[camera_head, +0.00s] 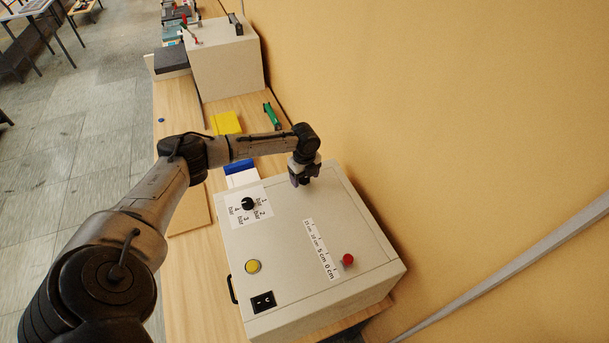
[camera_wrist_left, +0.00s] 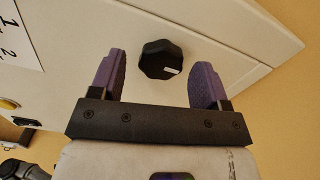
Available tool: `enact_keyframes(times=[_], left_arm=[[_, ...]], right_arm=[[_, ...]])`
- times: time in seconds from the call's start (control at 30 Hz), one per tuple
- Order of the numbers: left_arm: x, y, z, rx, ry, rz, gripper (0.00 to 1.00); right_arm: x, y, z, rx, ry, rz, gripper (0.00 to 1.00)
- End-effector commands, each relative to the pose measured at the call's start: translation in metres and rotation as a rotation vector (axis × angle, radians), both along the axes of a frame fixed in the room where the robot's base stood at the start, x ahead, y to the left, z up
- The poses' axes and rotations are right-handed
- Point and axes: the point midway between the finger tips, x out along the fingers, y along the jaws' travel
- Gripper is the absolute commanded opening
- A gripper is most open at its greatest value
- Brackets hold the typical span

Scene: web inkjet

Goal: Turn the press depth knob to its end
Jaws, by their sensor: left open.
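A black faceted knob (camera_wrist_left: 161,60) with a small white mark stands on the machine's light top face. My left gripper (camera_wrist_left: 160,78) is open, with one purple finger on each side of this knob and visible gaps to it. In the head view my left gripper (camera_head: 301,179) points down at the far end of the machine box (camera_head: 290,228) and mostly hides the knob. No label for the knob is readable, so I cannot confirm that it is the press depth knob. My right gripper is not in view.
The box also has a black bar dial (camera_head: 248,204), a yellow button (camera_head: 253,266), a red knob (camera_head: 347,259) beside a cm scale (camera_head: 320,249), and a black switch (camera_head: 263,301). A yellow wall (camera_head: 450,120) runs along the right.

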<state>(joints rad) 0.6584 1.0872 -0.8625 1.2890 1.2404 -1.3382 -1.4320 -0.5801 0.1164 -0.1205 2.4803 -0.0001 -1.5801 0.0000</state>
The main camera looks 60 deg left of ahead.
Motion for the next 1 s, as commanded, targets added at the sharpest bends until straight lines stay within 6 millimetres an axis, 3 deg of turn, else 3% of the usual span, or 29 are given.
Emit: enact_keyframes(times=[0.33,0.83,1.0], left_arm=[[-0.0001,0.0001,-0.002,0.0,0.0,0.0,0.69],[-0.0001,0.0002,-0.0015,0.0,0.0,0.0,0.21],[-0.0001,0.0002,-0.0008,0.0,0.0,0.009,0.2]], right_arm=[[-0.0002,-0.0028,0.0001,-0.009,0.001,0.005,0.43],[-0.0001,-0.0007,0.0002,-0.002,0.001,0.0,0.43],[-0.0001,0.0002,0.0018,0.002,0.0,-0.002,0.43]])
